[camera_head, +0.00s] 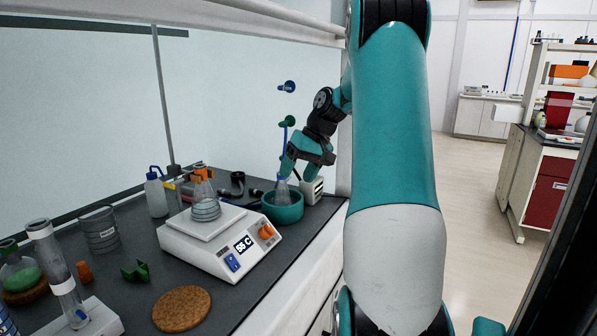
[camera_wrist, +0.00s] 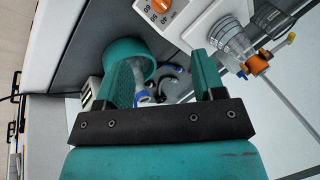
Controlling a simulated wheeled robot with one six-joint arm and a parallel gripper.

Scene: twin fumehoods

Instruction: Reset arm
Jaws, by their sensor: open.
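My gripper (camera_head: 292,170) is above a teal bowl (camera_head: 284,214) at the back right of the fumehood bench. A clear glass flask (camera_head: 282,188) stands in the bowl, right by the fingers. In the wrist view my gripper (camera_wrist: 162,62) has its two teal fingers apart. The teal bowl (camera_wrist: 148,50) shows behind the left finger, and part of the glass (camera_wrist: 142,94) shows between the fingers. I cannot tell whether a finger touches the glass.
A white hotplate (camera_head: 215,244) reading 55 C carries a flask (camera_head: 205,205) with an orange clamp. The floor at right is clear.

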